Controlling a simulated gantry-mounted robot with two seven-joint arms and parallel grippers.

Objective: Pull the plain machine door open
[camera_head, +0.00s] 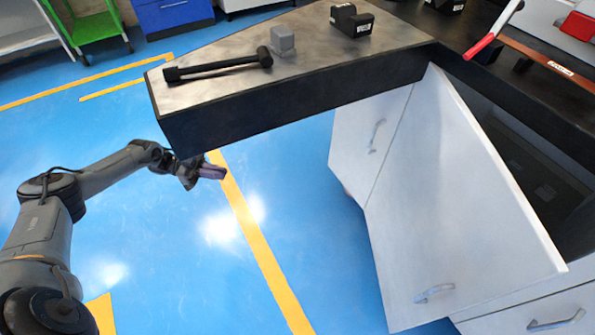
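The plain white machine door (455,205) stands swung well out from the cabinet below the dark bench. Its silver bar handle (435,293) is near its lower edge in the picture, and nothing grips it. The dark cabinet interior (535,165) shows behind the door. My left gripper (213,172) is over the blue floor at the left, below the bench's near corner and well apart from the door. It is small, and whether its fingers are open or shut is unclear. My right gripper is not in view.
The bench top (225,85) holds a black bar tool (218,67), a grey block (283,40) and a black block (351,20). Another white front with a handle (376,136) is left of the door. Blue floor (200,265) between my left arm and the door is clear.

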